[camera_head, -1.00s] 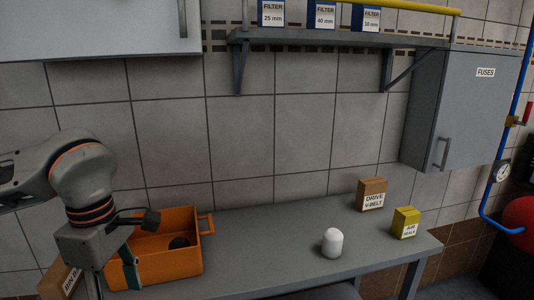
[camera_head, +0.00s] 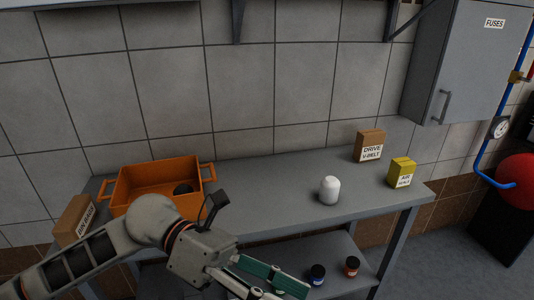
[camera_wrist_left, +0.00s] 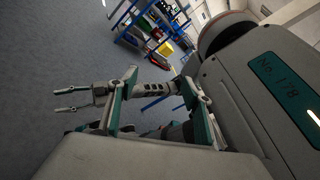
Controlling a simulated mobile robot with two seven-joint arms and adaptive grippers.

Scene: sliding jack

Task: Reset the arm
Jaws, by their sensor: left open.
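My left arm comes in from the lower left in the head view. Its gripper (camera_head: 262,282) is low at the bottom edge, in front of the workbench, and its fingers are partly cut off by the frame. In the left wrist view its two green-and-grey fingers (camera_wrist_left: 158,78) stand apart with nothing between them. Beyond them, at the left of the wrist view, another gripper, which appears to be my right one (camera_wrist_left: 68,101), has its thin fingers apart and empty. The right arm is out of the head view.
The workbench (camera_head: 265,203) holds an orange crate (camera_head: 128,189) with a dark round item (camera_head: 183,188), a white bottle (camera_head: 329,190), a drive V-belt box (camera_head: 369,146), a yellow box (camera_head: 402,172) and a brown box (camera_head: 74,220). Small jars (camera_head: 317,274) stand on the lower shelf.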

